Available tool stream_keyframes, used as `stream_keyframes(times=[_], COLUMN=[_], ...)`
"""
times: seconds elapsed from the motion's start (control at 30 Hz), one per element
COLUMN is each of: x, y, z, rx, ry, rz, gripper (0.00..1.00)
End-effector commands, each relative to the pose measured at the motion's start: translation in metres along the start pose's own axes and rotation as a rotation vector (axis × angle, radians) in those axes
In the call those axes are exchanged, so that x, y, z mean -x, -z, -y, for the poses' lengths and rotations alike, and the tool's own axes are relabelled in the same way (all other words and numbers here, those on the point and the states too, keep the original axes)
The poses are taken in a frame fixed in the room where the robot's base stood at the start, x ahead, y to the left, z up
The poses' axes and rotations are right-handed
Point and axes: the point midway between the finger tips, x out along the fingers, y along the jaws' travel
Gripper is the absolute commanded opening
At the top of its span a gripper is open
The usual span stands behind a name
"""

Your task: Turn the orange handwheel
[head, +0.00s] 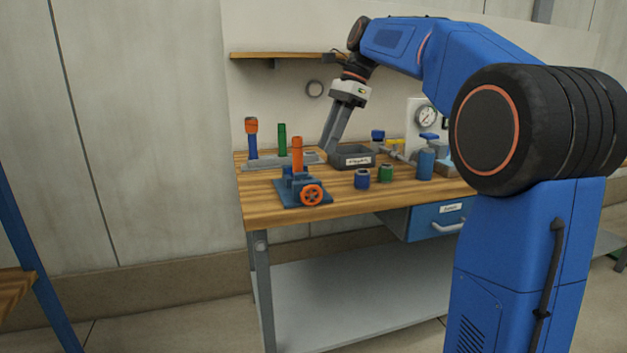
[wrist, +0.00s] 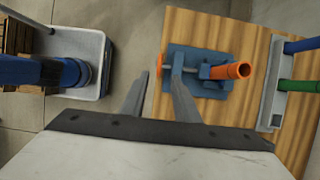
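The orange handwheel (head: 312,195) is a small spoked wheel on the front of a blue vise (head: 297,183) at the bench's near left corner. An orange cylinder (head: 297,154) stands upright in the vise. My gripper (head: 332,143) is above the bench, behind and right of the vise, pointing down. Its fingers (wrist: 161,68) are apart with nothing held between them.
A grey rack (head: 262,164) with orange-topped blue and green cylinders stands behind the vise. A shelf (head: 285,55) is above. Space before the handwheel is clear.

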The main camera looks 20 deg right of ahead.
Motion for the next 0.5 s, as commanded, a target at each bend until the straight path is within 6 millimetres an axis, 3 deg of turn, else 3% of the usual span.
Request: stream_keyframes(times=[0.5], x=[-0.088], y=[0.000], z=[-0.001], rx=[0.000], ry=[-0.003], rz=[0.000], gripper=[0.28])
